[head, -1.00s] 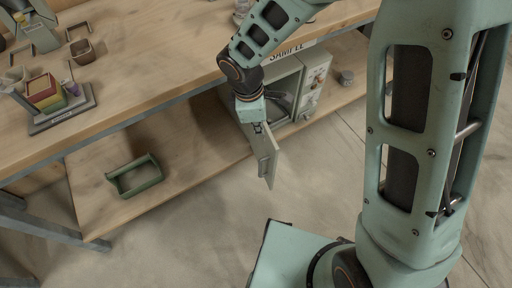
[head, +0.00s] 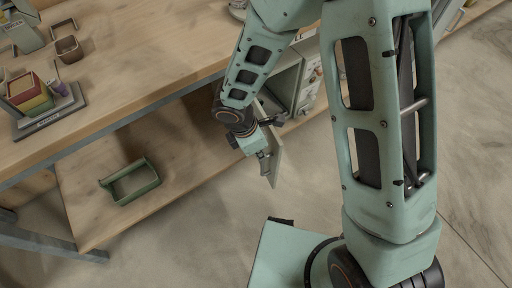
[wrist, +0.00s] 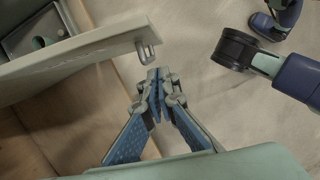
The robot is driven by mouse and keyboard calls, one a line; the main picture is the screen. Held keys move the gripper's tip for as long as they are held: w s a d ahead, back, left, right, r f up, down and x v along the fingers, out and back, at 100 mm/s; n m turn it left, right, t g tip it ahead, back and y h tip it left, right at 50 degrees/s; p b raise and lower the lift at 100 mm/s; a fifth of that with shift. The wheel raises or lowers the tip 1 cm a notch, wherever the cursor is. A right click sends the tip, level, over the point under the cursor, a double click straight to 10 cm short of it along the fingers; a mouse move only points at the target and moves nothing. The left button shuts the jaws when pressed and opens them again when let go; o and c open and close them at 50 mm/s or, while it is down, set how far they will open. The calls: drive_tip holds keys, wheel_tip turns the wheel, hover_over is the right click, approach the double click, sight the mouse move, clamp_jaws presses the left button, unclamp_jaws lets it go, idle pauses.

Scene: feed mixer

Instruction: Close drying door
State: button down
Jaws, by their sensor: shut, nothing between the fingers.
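The drying door (head: 276,160) is a pale panel standing open from the grey cabinet (head: 289,84) on the lower shelf. In the wrist view the door (wrist: 85,62) crosses the upper left, with a small metal handle (wrist: 147,42) at its free end. My gripper (wrist: 158,74) is shut and empty, its tips just below the handle; I cannot tell whether they touch. In the head view my gripper (head: 266,157) is beside the door's outer part. My arm hides much of the cabinet. Part of its opening (wrist: 38,32) shows behind the door in the wrist view.
A green open tray (head: 131,182) lies on the lower shelf (head: 90,205) to the left. The worktop above holds a rack of coloured blocks (head: 40,100) and a small brown cup (head: 68,48). The floor (head: 200,240) in front of the shelf is clear.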

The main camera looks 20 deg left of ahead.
sight(273, 148)
drive_tip(key=shift+w+d, duration=1.3)
drive_tip(key=shift+d, duration=0.3)
